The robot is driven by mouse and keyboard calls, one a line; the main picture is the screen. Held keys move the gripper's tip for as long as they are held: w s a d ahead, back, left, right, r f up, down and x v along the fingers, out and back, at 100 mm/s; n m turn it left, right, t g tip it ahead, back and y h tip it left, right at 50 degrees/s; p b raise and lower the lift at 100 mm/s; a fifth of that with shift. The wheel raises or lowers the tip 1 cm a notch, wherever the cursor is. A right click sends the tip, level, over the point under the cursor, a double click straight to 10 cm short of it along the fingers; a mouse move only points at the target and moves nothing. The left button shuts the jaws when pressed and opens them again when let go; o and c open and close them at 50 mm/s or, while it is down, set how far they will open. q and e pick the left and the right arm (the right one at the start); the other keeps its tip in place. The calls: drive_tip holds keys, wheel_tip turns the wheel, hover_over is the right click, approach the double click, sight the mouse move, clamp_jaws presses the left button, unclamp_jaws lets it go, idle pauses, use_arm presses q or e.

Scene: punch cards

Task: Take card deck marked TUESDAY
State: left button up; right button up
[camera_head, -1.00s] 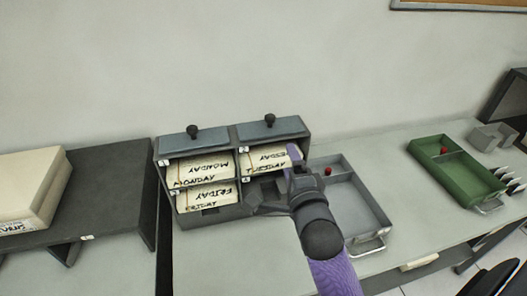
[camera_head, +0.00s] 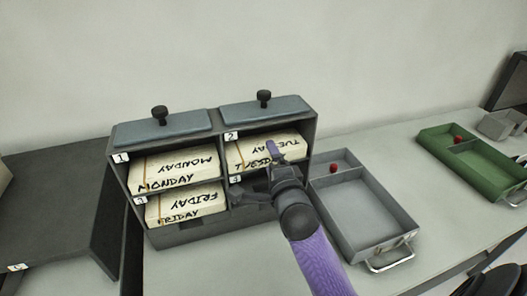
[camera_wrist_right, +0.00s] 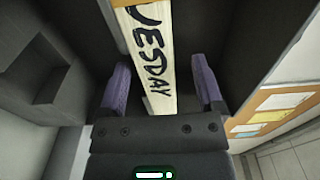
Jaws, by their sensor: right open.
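The card deck marked TUESDAY (camera_head: 262,152) lies in the upper right compartment, numbered 2, of a dark grey card rack (camera_head: 312,150). My right gripper (camera_head: 262,170) is in front of that compartment and covers part of the deck's front. In the right wrist view, the TUESDAY deck (camera_wrist_right: 152,62) shows between the two purple fingers of my open right gripper (camera_wrist_right: 164,88), with gaps on both sides. My left gripper is not in view.
The MONDAY deck (camera_head: 178,169) is in the upper left compartment, and the FRIDAY deck (camera_head: 185,205) is below it. A grey tray (camera_head: 360,212) stands right of the rack, and a green tray (camera_head: 485,170) farther right. A dark shelf (camera_head: 55,205) is at left.

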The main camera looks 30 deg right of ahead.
drive_tip(key=x, duration=0.3)
drive_tip(key=shift+w+d+f, duration=0.15)
drive_tip(key=shift+w, duration=0.15)
clamp_jaws()
